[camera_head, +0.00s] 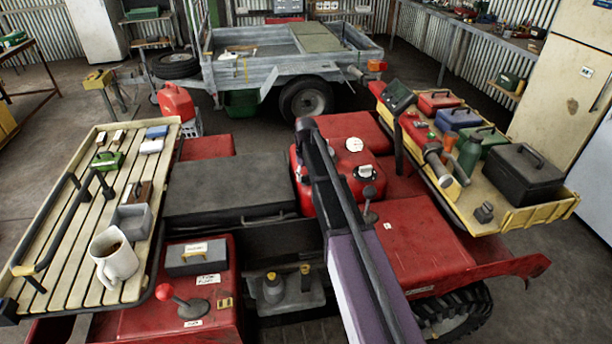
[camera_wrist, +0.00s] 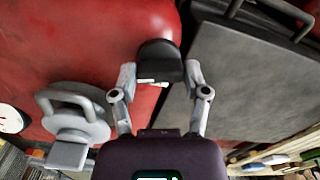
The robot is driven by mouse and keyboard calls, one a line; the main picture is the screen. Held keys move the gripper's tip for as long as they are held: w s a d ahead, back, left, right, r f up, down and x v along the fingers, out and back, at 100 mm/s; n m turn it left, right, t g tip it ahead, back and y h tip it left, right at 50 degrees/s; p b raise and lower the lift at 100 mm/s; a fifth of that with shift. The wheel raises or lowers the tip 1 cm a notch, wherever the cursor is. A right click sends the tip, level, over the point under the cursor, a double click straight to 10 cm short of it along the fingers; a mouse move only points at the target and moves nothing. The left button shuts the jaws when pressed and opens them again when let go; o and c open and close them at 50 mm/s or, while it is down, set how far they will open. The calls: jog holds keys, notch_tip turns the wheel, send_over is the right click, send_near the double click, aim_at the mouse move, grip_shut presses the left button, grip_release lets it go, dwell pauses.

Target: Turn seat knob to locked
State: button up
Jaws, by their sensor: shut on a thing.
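The black seat knob (camera_wrist: 158,60) stands against a red panel in the wrist view, beside a dark grey lid. It has a small white mark on its near edge. My gripper (camera_wrist: 160,76) is shut on it, with one finger on each side. In the head view my arm hides the knob and my fingers. The dark grey seat-like lid (camera_head: 225,185) with a front handle shows left of my arm there. It also fills the right of the wrist view (camera_wrist: 245,85). No lock label is readable.
A grey handled cap (camera_wrist: 78,118) and a white gauge (camera_wrist: 10,118) lie left of my gripper. The red housing (camera_head: 338,160) holds a dial and knob. A slatted rack (camera_head: 70,240) with a mug (camera_head: 114,254) is at left. A yellow tray (camera_head: 530,212) with boxes is at right.

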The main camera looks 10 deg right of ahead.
jog(key=m, duration=0.3)
jog(key=shift+s+m, duration=0.1)
jog(key=shift+m, duration=0.2)
dwell(0.4)
jog(key=o, duration=1.2)
jog(key=shift+c, duration=0.2)
jog(key=shift+n, duration=0.4)
